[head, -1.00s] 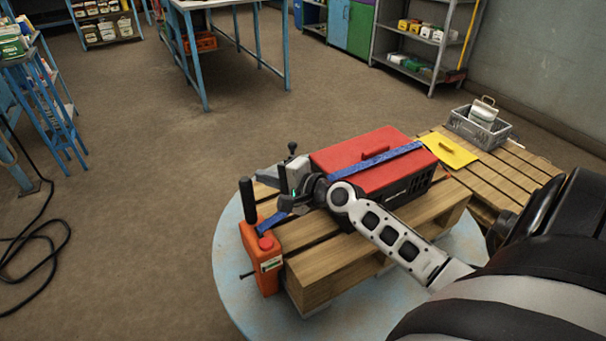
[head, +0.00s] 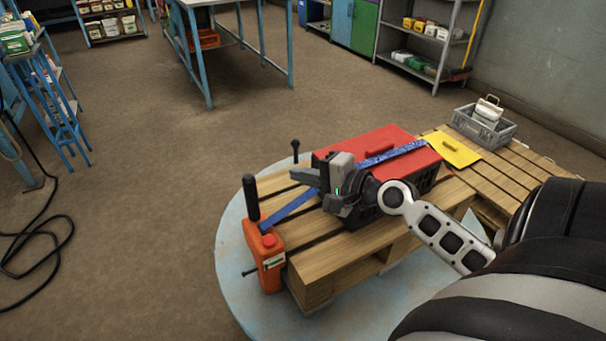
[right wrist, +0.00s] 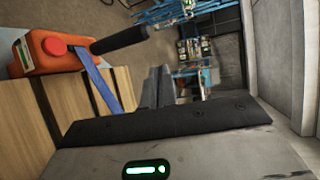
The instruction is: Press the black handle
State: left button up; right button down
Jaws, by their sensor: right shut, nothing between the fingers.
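The black handle (head: 250,198) stands upright on an orange device with a red button (head: 268,248), at the pallet's left front corner. In the right wrist view the handle (right wrist: 120,41) points to the right from the orange body (right wrist: 45,56). My right gripper (head: 306,176) is above the pallet, to the right of the handle and apart from it. Its fingers point left in the head view. They are shut and empty, and show close together in the right wrist view (right wrist: 157,88). My left gripper is not in view.
A blue strap (head: 289,208) runs from the orange device across the wooden pallet (head: 345,245) and over a red toolbox (head: 372,146). A thin black-topped post (head: 295,150) rises behind the pallet. A yellow board (head: 452,149) and grey crate (head: 484,127) lie to the right.

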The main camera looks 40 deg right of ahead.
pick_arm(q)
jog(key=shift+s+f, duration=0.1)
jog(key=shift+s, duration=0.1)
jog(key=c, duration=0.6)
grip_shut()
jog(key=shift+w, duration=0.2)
pick_arm(e)
jog(key=s+a+f+n+g, duration=0.2)
jog(key=s+a+f+n, duration=0.5)
jog(key=a+f+n, duration=0.2)
jog(key=s+a+f+n+g+h, duration=0.1)
jog(key=s+a+f+n+g, duration=0.1)
jog(key=s+a+f+n, duration=0.4)
jog(key=a+f+n, duration=0.2)
jog(key=a+n, duration=0.1)
jog(key=a, duration=0.2)
jog(key=shift+s+f+n+g, duration=0.35)
jog(key=shift+n+g, duration=0.05)
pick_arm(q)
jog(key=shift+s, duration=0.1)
pick_arm(e)
jog(key=shift+s, duration=0.1)
